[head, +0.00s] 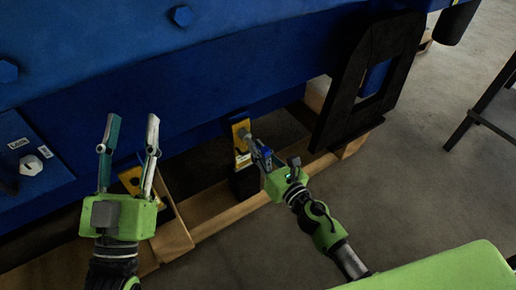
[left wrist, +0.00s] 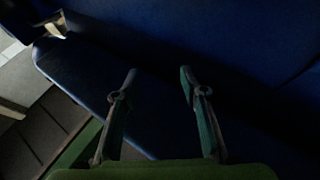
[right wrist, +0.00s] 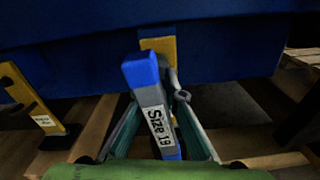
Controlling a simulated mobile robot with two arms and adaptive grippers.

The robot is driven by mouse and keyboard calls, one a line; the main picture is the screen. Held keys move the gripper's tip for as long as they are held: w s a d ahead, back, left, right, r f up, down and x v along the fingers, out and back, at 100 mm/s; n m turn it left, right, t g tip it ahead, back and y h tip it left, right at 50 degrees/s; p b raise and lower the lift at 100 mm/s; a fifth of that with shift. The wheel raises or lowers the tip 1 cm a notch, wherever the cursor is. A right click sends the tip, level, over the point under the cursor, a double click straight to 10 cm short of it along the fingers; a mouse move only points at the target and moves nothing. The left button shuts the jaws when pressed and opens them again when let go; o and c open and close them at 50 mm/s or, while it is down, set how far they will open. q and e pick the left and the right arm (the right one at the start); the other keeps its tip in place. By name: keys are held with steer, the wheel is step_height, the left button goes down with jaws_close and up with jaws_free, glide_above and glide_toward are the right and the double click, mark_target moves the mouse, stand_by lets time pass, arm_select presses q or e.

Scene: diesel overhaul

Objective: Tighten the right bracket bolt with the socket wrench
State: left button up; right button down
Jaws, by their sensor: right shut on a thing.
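The socket wrench (right wrist: 152,100) has a blue handle and a white "Size 19" label. My right gripper (right wrist: 160,95) is shut on it, with a finger on each side. In the head view my right gripper (head: 268,156) holds the wrench (head: 252,142) up against the yellow right bracket (head: 240,130). The bracket also shows behind the wrench in the right wrist view (right wrist: 160,46). The bracket bolt is hidden; I cannot tell whether the socket is seated on it. My left gripper (head: 132,120) is open and empty, away from the bracket; its fingers also show in the left wrist view (left wrist: 158,82).
The big blue engine (head: 220,75) fills the space ahead. A second yellow bracket (right wrist: 22,92) stands to the left. Wooden beams (head: 225,208) run below. A black frame (head: 345,100) stands right of the bracket. The floor (head: 430,180) at right is open.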

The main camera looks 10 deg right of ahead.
mark_target(269, 164)
steer(key=shift+s, duration=0.1)
steer(key=shift+s+f, duration=0.15)
steer(key=shift+s, duration=0.25)
steer(key=shift+b+v, duration=0.3)
steer(key=shift+v, duration=0.7)
arm_select(q)
steer(key=shift+s+a+r+t, duration=0.1)
steer(key=shift+s+r+t, duration=0.35)
steer(key=shift+r, duration=0.2)
steer(key=shift+s+r+t, duration=0.35)
steer(key=shift+s+r, duration=0.05)
steer(key=shift+r, duration=0.25)
arm_select(e)
steer(key=shift+s+d, duration=0.2)
